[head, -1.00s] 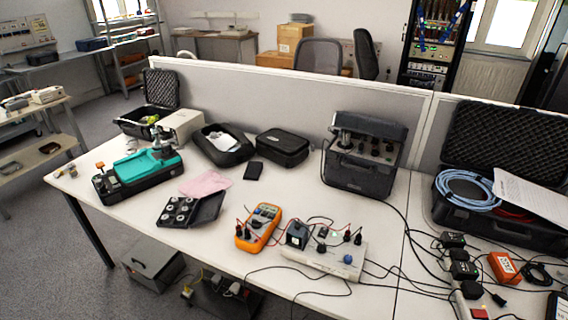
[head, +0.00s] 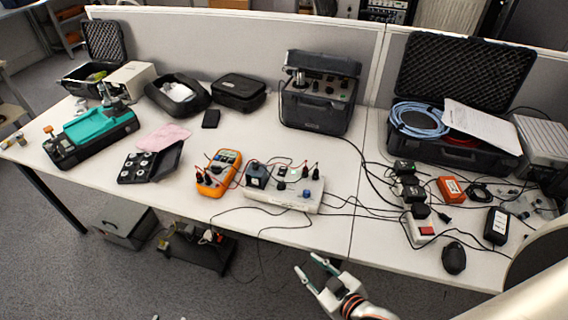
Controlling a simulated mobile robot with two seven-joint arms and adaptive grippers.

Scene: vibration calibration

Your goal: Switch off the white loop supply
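A low white box (head: 262,197) with a blue knob, red and black plugs and small black parts on top stands near the table's front edge, right of the orange multimeter (head: 218,173). It looks like the white loop supply. Its switch and on/off state are too small to make out. My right gripper (head: 311,268) is open and empty, in front of the table's front edge, below and slightly right of the white box and apart from it. My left gripper is not in view.
Black cables cross the tabletop right of the white box. A power strip (head: 424,231) with a red switch and black adapters, an orange box (head: 451,189) and a black mouse-like object (head: 454,258) lie at the right. A grey instrument case (head: 318,112) stands behind.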

